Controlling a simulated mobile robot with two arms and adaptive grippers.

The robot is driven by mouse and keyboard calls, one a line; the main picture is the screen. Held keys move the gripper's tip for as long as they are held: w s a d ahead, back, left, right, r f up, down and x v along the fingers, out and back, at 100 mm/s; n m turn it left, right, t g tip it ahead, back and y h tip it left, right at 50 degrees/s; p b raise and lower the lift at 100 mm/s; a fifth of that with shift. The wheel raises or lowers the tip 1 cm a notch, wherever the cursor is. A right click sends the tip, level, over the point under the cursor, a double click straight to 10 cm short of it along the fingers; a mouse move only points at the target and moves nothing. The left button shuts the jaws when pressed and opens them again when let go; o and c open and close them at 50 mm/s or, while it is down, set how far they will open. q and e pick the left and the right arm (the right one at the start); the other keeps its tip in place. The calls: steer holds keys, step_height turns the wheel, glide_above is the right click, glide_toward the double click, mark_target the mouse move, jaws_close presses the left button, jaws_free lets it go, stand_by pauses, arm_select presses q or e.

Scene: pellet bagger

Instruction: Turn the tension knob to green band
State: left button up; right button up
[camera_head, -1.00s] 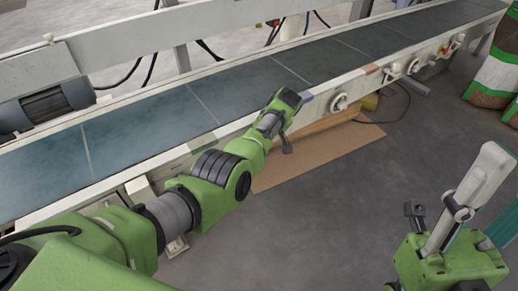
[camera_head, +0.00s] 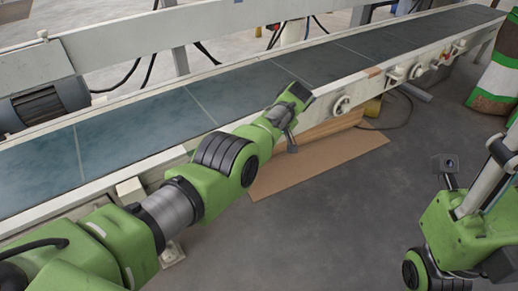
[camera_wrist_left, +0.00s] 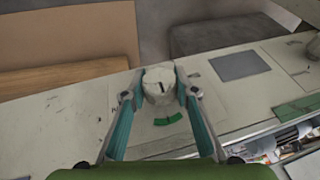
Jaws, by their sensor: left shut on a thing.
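The tension knob (camera_wrist_left: 157,84) is pale, with a dark pointer line on its face, and shows in the left wrist view. A green band (camera_wrist_left: 168,119) is marked on the pale panel just below the knob, with a small dark tick in it. The pointer slants slightly, and I cannot tell exactly what it points at. My left gripper (camera_wrist_left: 158,78) has its teal fingers on both sides of the knob and is shut on it. In the head view this gripper (camera_head: 299,93) is at the conveyor's front rail and hides the knob. My right gripper's fingers do not show.
The conveyor (camera_head: 240,87) runs diagonally across the head view. A handwheel (camera_head: 341,104) and other controls (camera_head: 418,70) sit along its front rail to the right. Cardboard (camera_head: 318,160) lies on the floor below. A striped sack (camera_head: 496,80) stands at right. Central floor is clear.

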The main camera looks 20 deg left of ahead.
arm_select(q)
steer(key=shift+s+f, duration=0.1)
stand_by(0.3)
steer(key=o, duration=1.1)
steer(key=v, duration=1.2)
